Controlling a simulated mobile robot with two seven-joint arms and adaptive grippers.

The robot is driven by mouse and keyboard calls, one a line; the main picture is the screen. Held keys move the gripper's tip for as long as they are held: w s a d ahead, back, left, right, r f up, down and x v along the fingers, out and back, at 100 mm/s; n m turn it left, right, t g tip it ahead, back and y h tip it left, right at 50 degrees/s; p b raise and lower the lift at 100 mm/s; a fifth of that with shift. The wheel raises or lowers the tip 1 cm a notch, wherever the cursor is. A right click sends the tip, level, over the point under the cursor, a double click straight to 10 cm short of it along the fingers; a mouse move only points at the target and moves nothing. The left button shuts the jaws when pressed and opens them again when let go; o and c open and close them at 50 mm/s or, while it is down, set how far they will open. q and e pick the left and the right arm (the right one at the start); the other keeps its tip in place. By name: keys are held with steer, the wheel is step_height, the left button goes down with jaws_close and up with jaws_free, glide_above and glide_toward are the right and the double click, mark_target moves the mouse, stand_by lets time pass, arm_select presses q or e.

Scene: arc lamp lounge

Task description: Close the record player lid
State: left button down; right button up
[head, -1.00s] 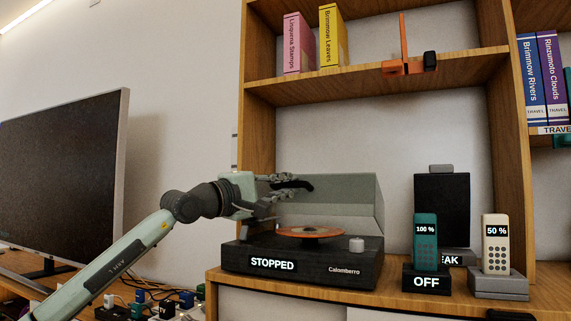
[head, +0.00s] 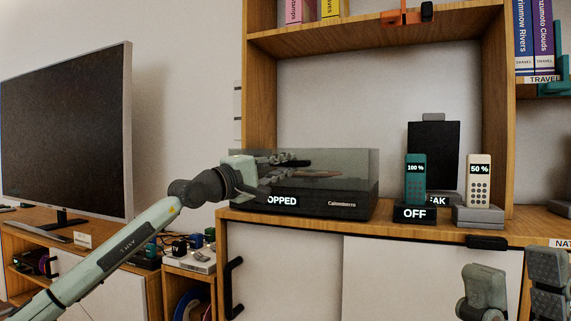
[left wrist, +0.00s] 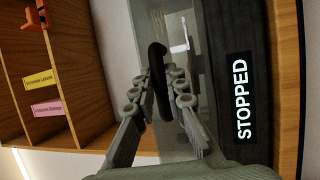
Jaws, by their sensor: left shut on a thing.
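The record player (head: 340,207) is a dark box on the wooden cabinet, with a "STOPPED" label partly hidden by my left gripper. Its smoky see-through lid (head: 345,165) is down over the base and looks about level; I cannot tell if a small gap remains. An orange record (head: 318,173) shows dimly through it. My left gripper (head: 298,160) is at the lid's left part. In the left wrist view its fingers (left wrist: 158,88) are shut on a black curved handle (left wrist: 157,58). Grey parts of my right arm and gripper (head: 485,288) show at lower right, finger state unclear.
A shelf (head: 370,38) runs above. A large screen (head: 65,125) is at left. Room above the lid is clear.

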arm_select(q)
steer(key=shift+w+d+f, duration=0.1)
steer(key=shift+d+f, duration=0.05)
steer(key=shift+f, duration=0.95)
steer(key=c, duration=1.8)
jaws_free()
steer(key=shift+a, duration=0.2)
steer(key=r+v, duration=0.2)
steer(key=v, duration=1)
steer(key=shift+s+f, duration=0.2)
steer(key=shift+f, duration=0.2)
